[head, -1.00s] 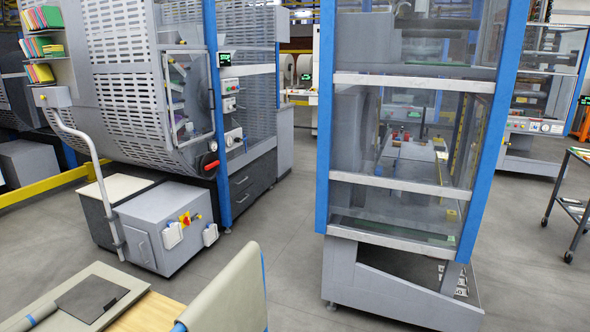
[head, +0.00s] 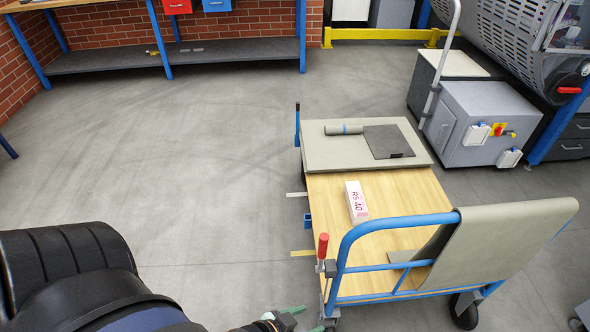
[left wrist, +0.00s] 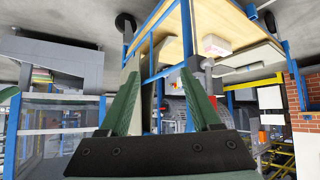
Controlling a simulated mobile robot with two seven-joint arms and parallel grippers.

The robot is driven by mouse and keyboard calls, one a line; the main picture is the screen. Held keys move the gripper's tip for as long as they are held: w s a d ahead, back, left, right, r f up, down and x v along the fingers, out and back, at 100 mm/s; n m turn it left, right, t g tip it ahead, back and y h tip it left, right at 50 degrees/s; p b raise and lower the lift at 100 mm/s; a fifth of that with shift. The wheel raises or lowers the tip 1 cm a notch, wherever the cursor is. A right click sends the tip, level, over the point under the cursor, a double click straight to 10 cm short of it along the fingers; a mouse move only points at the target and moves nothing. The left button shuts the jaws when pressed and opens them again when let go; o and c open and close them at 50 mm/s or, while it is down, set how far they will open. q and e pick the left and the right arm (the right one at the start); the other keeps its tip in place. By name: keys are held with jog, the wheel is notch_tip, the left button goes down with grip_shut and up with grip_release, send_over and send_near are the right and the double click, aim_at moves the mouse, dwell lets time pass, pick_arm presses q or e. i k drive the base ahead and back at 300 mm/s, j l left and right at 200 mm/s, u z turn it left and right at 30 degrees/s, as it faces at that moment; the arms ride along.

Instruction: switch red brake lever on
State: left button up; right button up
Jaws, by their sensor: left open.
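The red brake lever (head: 323,246) stands upright at the near left corner of a flatbed cart, beside the blue push rail (head: 395,226). The cart has a wooden deck (head: 400,192). My left gripper (head: 305,321) is at the bottom edge of the head view, partly cut off, below the lever and apart from it. Its green fingers also show in the left wrist view (left wrist: 160,75), spread open with nothing between them.
A white box (head: 356,201) lies on the deck. A grey board (head: 330,150) with a roll and dark sheet lies at its far end. A grey cloth (head: 505,245) hangs over the rail. A grey cabinet (head: 478,130) stands at right. The floor left of the cart is clear.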

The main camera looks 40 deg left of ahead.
aim_at(323, 237)
jog(key=k+l+u, duration=0.15)
jog(key=u, duration=0.2)
jog(key=k+l, duration=0.15)
jog(key=k, duration=0.3)
jog(key=k+l, duration=0.2)
jog(key=k, duration=0.3)
jog(key=k+l, duration=0.15)
jog(key=k, duration=0.3)
